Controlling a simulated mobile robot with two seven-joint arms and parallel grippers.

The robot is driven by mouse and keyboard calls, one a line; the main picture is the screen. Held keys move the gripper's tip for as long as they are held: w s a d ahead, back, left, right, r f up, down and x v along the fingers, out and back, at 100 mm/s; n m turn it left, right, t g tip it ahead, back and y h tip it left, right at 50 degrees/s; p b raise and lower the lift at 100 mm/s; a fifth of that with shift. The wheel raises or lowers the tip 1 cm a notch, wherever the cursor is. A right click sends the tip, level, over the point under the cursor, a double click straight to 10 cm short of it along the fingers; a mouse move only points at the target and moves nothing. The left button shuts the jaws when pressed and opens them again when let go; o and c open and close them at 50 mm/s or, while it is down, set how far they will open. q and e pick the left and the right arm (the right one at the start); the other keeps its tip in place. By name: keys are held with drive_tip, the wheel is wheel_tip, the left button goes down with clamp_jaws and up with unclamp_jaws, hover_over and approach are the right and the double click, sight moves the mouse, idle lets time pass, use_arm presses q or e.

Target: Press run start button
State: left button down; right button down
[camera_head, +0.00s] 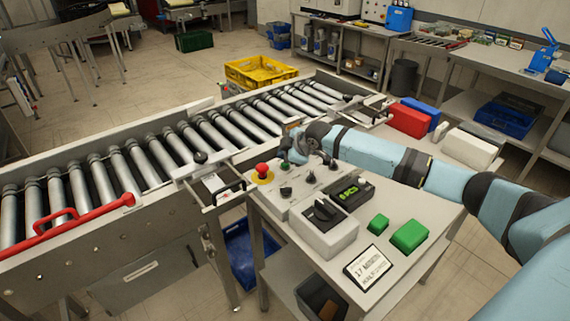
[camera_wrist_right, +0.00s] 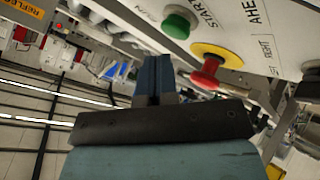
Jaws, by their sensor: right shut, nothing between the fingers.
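The control box (camera_head: 312,190) stands on the white table beside the conveyor. In the right wrist view a green button (camera_wrist_right: 178,23) sits beside the word START on the panel. A red mushroom button on a yellow base (camera_wrist_right: 208,72) is close to it; it also shows in the head view (camera_head: 262,173). My right gripper (camera_head: 291,153) is at the far edge of the panel, its fingers shut and empty. In the wrist view its dark fingers (camera_wrist_right: 155,70) point toward the panel edge, below the green button; contact cannot be told. My left gripper is not in view.
The roller conveyor (camera_head: 205,139) runs along the panel's left side, with a red handle (camera_head: 83,213) on its near rail. Green blocks (camera_head: 409,236), a sign card (camera_head: 369,267) and a grey switch box (camera_head: 324,233) are on the near side of the table.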

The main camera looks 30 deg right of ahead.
drive_tip(key=shift+f, duration=0.15)
idle(0.3)
drive_tip(key=shift+f, duration=0.25)
drive_tip(key=shift+f, duration=0.55)
idle(0.7)
drive_tip(key=shift+r+p, duration=0.9)
drive_tip(key=shift+p, duration=0.2)
wheel_tip(320, 180, up, 5)
drive_tip(key=p, duration=0.4)
drive_tip(key=shift+r+p, duration=0.1)
drive_tip(key=shift+p, duration=0.25)
